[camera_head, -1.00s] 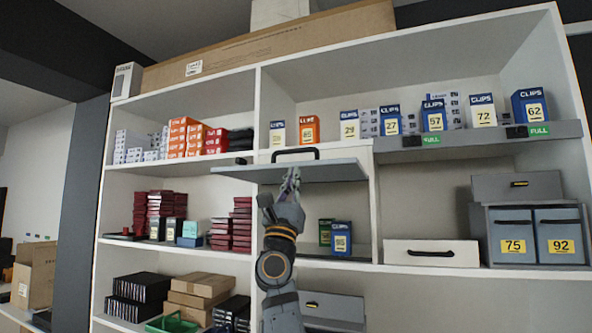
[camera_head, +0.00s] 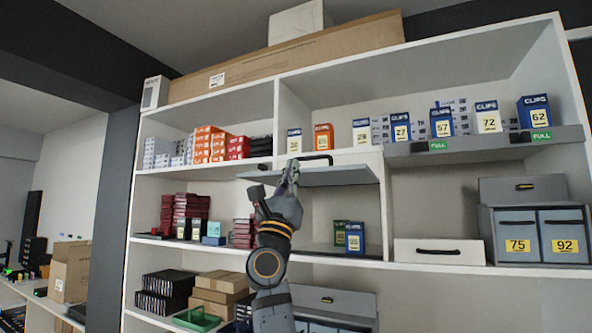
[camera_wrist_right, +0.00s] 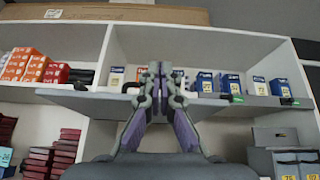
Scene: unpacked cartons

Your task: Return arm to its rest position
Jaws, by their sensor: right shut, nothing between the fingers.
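My right gripper (camera_head: 289,172) is raised in front of the shelving unit and shut with nothing in it. In the head view its fingertips overlap the grey lifted flap (camera_head: 335,176) with a black handle (camera_head: 302,158). I cannot tell whether they touch it. In the right wrist view the closed fingers of the gripper (camera_wrist_right: 158,72) point up at the shelf, in front of the grey flap (camera_wrist_right: 100,98). My left gripper is not in view.
The white shelving unit (camera_head: 278,115) holds clips boxes (camera_head: 400,127), red boxes (camera_head: 190,205), a white drawer (camera_head: 437,251) and grey bins numbered 75 and 92 (camera_head: 517,225). A green tray (camera_head: 197,319) sits low. Cardboard boxes (camera_head: 72,268) stand at the left.

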